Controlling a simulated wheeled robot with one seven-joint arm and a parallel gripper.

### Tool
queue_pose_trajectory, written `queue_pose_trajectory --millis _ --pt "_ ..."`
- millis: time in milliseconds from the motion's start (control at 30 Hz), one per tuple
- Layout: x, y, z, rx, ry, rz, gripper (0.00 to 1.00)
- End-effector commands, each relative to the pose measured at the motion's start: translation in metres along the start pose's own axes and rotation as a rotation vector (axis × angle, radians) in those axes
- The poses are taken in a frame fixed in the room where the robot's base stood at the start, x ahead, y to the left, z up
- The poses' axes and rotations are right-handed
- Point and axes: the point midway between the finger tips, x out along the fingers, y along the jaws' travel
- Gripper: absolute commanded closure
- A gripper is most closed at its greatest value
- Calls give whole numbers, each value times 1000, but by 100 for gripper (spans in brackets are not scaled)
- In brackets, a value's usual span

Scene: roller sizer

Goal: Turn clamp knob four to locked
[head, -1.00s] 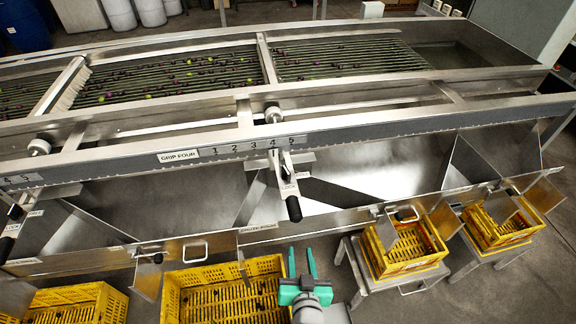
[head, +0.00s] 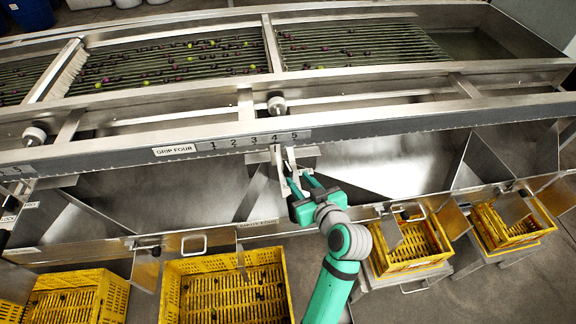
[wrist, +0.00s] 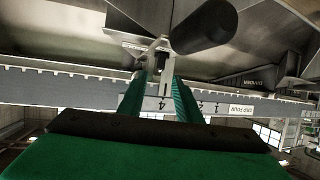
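The grip four scale (head: 232,144), marked 1 to 5, runs along the grey rail. A clamp (head: 279,160) hangs below it near the 4. The wrist view shows the clamp's pale bracket (wrist: 155,48) and a black cylindrical handle (wrist: 205,27). My gripper (head: 299,182) is raised just in front of the clamp, its green fingers pointing at it. In the wrist view the fingers (wrist: 158,85) stand apart with the scale visible between them, their tips near the bracket. I cannot tell whether they touch it. In the head view my gripper hides the black handle.
Steel chutes (head: 390,165) flank the clamp below the rail. Yellow crates (head: 170,300) stand below the machine at left, with another (head: 375,262) on a stand at right. A white roller knob (head: 277,105) sits above the rail.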

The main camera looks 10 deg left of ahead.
Motion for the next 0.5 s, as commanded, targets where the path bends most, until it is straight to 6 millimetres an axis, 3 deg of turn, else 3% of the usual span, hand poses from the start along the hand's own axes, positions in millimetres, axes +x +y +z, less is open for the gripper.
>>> queue_pose_trajectory --millis 500 --pt "83 -1 0 0 0 -2 69"
